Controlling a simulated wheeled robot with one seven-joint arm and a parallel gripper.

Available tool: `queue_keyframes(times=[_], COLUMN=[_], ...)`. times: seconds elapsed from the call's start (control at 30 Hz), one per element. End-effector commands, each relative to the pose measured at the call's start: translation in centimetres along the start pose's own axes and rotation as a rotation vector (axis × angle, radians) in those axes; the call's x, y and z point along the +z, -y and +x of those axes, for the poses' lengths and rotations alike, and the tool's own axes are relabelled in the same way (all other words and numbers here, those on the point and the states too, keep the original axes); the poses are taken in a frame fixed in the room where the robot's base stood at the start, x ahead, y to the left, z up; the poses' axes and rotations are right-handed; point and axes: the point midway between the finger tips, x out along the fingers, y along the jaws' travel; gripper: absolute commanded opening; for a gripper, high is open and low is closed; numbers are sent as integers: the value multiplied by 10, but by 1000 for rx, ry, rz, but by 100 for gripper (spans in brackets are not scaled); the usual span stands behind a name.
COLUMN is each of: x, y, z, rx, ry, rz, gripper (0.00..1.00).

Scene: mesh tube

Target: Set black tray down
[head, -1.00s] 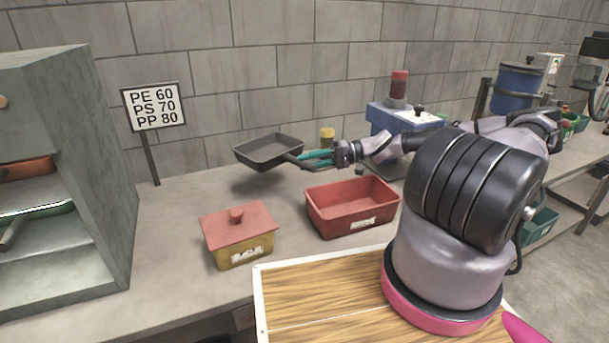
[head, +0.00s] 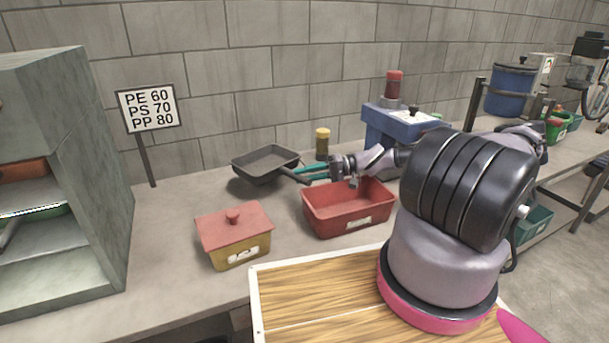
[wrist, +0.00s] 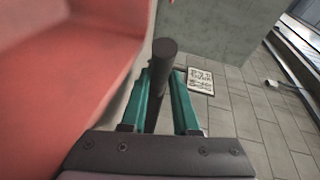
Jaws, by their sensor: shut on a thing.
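The black tray (head: 265,164) is a shallow dark pan with a handle, near the back of the bench. It looks roughly level, low over the bench top or on it; I cannot tell whether it touches. My gripper (head: 310,173), with teal fingers, is shut on the tray's handle, to the right of the pan. In the wrist view the dark handle (wrist: 160,82) stands between the two teal fingers of my gripper (wrist: 160,100). The pan does not show clearly in the wrist view.
A red open bin (head: 348,208) stands just in front of my gripper. A yellow box with a red lid (head: 235,235) is front left. A yellow-capped jar (head: 322,142) is close behind my gripper. A sign (head: 148,108) and grey cabinet (head: 90,180) stand left. Bench left of the tray is clear.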

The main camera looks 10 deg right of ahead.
Motion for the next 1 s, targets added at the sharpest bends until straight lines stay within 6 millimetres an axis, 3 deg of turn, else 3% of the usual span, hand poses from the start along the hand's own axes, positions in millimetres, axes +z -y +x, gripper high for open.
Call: queue_keyframes(times=[0.03, 0.1, 0.13, 0.2, 0.53, 0.67, 1.0], x=[3, 3, 3, 3, 2, 1, 0], y=[-10, -10, -10, -11, -10, 1, 3], z=[1, 1, 1, 1, 1, -2, -62], rx=[10, 11, 11, 12, 14, 14, 12], ry=[1, 1, 1, 0, -1, -1, -3], rz=[5, 4, 4, 3, 1, -1, 3], gripper=[0, 0, 36, 59, 59, 59, 59])
